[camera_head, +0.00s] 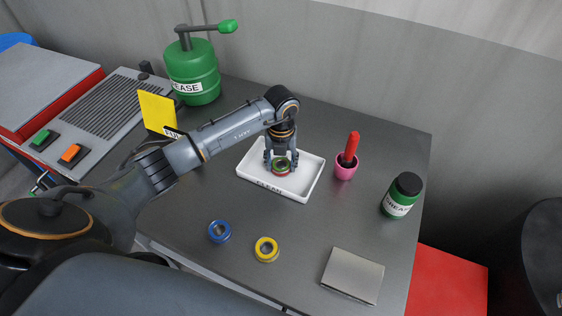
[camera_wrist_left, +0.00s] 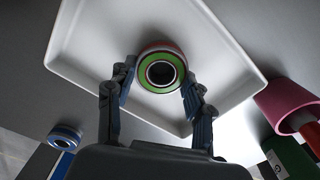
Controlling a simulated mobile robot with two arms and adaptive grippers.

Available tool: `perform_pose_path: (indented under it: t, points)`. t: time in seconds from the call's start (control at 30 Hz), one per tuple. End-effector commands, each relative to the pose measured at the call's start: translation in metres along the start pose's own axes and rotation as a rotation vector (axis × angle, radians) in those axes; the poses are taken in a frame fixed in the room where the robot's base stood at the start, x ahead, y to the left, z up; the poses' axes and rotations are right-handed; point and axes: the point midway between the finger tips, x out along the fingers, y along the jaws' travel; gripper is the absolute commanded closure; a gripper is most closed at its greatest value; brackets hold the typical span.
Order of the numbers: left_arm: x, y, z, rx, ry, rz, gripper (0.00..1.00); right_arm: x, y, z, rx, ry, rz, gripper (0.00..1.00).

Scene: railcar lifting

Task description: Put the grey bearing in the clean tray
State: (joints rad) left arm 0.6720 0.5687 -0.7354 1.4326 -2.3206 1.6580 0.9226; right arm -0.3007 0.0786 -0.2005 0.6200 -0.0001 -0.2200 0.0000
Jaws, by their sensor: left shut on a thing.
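The white tray labelled CLEAN (camera_head: 312,174) lies on the dark table; its rim also shows in the left wrist view (camera_wrist_left: 228,48). My left gripper (camera_head: 281,163) points down over the tray, its fingers closed around a green-faced bearing (camera_head: 281,165) with a red band below. In the left wrist view this bearing (camera_wrist_left: 146,82) shows a green ring and dark bore between the fingertips. I cannot tell whether the red band belongs to a second bearing, or whether it touches the tray floor. I see no plainly grey bearing. My right gripper is not in view.
A blue bearing (camera_head: 219,231) and a yellow bearing (camera_head: 266,249) lie in front of the tray. A pink cup with a red tool (camera_head: 346,167), a green jar (camera_head: 401,196) and a grey box (camera_head: 352,276) stand right. A green grease can (camera_head: 194,72) stands behind.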

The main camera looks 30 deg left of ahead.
Motion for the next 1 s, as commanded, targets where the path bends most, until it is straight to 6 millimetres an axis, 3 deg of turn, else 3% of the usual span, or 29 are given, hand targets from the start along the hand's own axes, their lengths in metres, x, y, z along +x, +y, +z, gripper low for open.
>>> perform_pose_path:
  t: [0.07, 0.1, 0.2, 0.63, 1.0]
  points:
    - [0.004, 0.000, 0.000, 0.000, -0.001, 0.000, 0.91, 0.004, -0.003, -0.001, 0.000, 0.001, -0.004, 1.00]
    - [0.002, 0.000, 0.000, 0.000, 0.000, 0.000, 0.40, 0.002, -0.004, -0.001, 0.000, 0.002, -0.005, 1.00]
    - [0.002, 0.000, 0.000, 0.000, 0.000, 0.000, 0.26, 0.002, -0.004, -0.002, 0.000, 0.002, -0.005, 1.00]
    - [-0.006, 0.000, 0.001, 0.001, -0.002, -0.002, 0.26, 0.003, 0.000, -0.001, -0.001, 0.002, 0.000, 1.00]
    - [-0.081, 0.000, 0.001, 0.000, -0.005, -0.002, 0.26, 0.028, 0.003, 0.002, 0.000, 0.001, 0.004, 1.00]
